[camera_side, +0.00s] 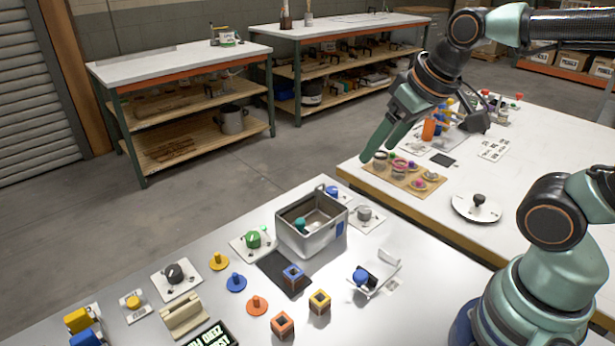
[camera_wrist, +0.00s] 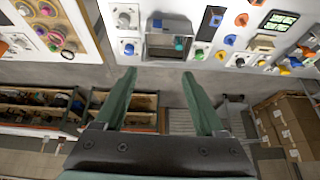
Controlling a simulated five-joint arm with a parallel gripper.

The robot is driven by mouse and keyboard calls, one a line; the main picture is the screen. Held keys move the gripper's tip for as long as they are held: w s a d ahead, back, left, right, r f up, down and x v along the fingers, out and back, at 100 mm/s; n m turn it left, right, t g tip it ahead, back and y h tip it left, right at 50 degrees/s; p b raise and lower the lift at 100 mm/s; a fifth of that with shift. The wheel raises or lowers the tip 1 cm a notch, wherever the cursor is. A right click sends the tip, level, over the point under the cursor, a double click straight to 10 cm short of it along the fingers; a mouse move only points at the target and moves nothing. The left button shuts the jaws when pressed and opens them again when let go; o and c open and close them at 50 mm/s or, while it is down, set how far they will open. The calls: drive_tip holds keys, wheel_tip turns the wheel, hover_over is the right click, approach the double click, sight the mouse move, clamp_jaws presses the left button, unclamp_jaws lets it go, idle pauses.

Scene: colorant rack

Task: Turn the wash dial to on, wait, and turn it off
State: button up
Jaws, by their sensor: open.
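Several dials on white plates stand around a grey metal basin (camera_side: 312,238) on the near table; I cannot read which is marked wash. A green dial (camera_side: 253,240) is left of the basin. A grey dial (camera_side: 364,213) is on its right and a blue dial (camera_side: 333,192) behind it. A black dial (camera_side: 174,272) is farther left. The wrist view shows the grey dial (camera_wrist: 124,18) and the blue dial (camera_wrist: 129,48) beside the basin (camera_wrist: 168,25). My gripper (camera_side: 367,157) is raised, apart from every dial. Its fingers (camera_wrist: 159,76) are open and empty.
A wooden board (camera_side: 385,183) with coloured pieces lies on the right table, near my gripper in the side view. Colored knobbed discs and blocks stand in front of the basin. A black-knobbed round plate (camera_side: 478,207) is on the right table. Open floor lies behind the near table.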

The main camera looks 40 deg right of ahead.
drive_tip(key=w+a+m+g, duration=0.2)
drive_tip(key=w+a, duration=0.1)
drive_tip(key=w, duration=0.4)
drive_tip(key=m+g, duration=0.3)
drive_tip(key=m, duration=0.2)
hover_over(252, 236)
wheel_tip(252, 236, down, 12)
drive_tip(key=f, duration=0.1)
wheel_tip(252, 236, down, 11)
drive_tip(key=shift+f, duration=0.1)
clamp_jaws()
